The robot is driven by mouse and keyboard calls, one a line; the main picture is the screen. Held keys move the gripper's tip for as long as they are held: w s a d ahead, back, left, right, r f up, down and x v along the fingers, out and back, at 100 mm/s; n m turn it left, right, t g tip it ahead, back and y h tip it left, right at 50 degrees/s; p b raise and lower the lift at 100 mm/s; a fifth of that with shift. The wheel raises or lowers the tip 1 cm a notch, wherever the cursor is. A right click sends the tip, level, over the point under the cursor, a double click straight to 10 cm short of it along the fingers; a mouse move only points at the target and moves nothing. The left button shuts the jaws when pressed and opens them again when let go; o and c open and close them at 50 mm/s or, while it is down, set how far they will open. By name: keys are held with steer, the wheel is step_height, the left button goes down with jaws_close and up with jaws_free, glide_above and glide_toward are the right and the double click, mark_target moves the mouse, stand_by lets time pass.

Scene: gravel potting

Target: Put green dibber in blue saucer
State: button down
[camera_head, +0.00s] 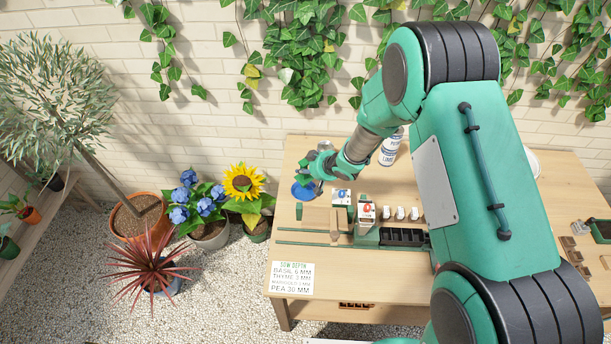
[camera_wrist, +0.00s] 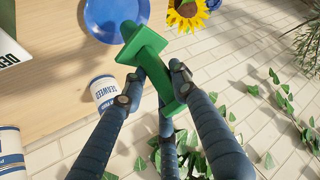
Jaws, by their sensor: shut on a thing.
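The green dibber (camera_wrist: 143,47) is held between the fingers of my gripper (camera_wrist: 152,84) in the wrist view. Its wide flat end points towards the blue saucer (camera_wrist: 103,22), and its tip overlaps the saucer's edge in that picture. Whether it touches the saucer cannot be told. In the head view, the blue saucer (camera_head: 304,192) lies near the table's left edge. My gripper (camera_head: 322,166) is just above and behind it there. My arm and fingers hide most of the dibber in that view.
A white tin (camera_head: 391,147) stands behind my wrist; a can labelled seaweed (camera_wrist: 104,92) shows in the wrist view. A sunflower (camera_head: 243,182) grows beyond the table's left edge. The table's front is mostly clear.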

steer(key=shift+f, duration=0.1)
steer(key=shift+f+b, duration=0.35)
steer(key=shift+f, duration=1.35)
steer(key=shift+f, duration=0.2)
steer(key=c, duration=1.3)
jaws_free()
steer(key=shift+r, duration=0.1)
steer(key=shift+r, duration=0.15)
steer(key=p+v, duration=0.1)
steer(key=v, duration=1.1)
